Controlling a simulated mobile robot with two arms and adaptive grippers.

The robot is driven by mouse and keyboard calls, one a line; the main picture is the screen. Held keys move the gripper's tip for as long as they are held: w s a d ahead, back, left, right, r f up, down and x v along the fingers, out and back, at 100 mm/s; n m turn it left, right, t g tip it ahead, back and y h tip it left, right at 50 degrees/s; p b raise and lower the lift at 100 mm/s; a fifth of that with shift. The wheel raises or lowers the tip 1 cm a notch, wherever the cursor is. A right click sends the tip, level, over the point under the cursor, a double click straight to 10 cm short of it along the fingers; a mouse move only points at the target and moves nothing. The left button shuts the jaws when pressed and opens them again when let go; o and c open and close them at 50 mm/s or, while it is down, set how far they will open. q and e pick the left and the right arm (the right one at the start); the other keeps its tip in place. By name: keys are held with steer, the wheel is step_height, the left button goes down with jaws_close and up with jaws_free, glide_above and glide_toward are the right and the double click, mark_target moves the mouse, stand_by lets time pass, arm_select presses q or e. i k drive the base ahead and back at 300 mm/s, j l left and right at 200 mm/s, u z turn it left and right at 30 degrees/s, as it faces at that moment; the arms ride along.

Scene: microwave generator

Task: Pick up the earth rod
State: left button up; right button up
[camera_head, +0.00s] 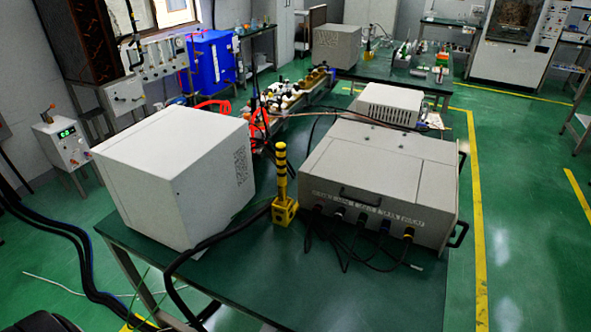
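A short rod with yellow and black bands (281,170) stands upright in a yellow block-shaped base (284,211) on the dark green table; it looks like the earth rod. It stands between a white box on its left and a grey instrument case on its right. A thick black cable runs from near the base toward the table's front left. Neither of my grippers is in view.
The white box (175,175) and the grey case (380,185), with handles and black cables at its front, flank the rod closely. The table's front right (400,300) is bare. Behind lie red cables (258,125) and a smaller white unit (390,104).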

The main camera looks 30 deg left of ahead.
mark_target(281, 148)
steer(key=k+u, duration=0.1)
steer(key=u, duration=0.6)
steer(key=k+u, duration=0.15)
steer(key=u, duration=0.2)
